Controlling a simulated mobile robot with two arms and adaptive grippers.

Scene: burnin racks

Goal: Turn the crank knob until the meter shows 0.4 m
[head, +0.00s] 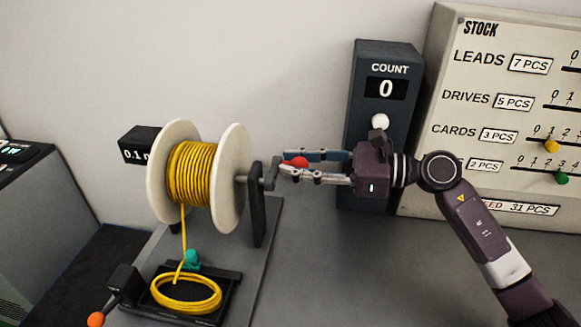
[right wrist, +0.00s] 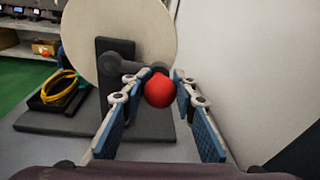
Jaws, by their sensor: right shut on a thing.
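A white spool wound with yellow cable (head: 190,175) stands on a grey base. Its crank arm (right wrist: 132,66) ends in a red ball knob (right wrist: 158,91), which also shows in the head view (head: 297,162). My right gripper (head: 291,163) comes from the right and is shut on the red knob, with a finger on either side of it. The black meter (head: 138,146) behind the spool reads "0.1"; its unit is partly hidden by the spool. Yellow cable runs down from the spool to a coil (head: 186,293) in a black tray (head: 229,292). My left gripper is not in view.
A dark counter box (head: 386,60) reading 0, with a white knob (head: 380,121), stands behind my right gripper. A stock board (head: 480,60) with sliders is at the right. A lever with an orange ball (head: 96,319) is at the lower left, near a teal piece (head: 192,259).

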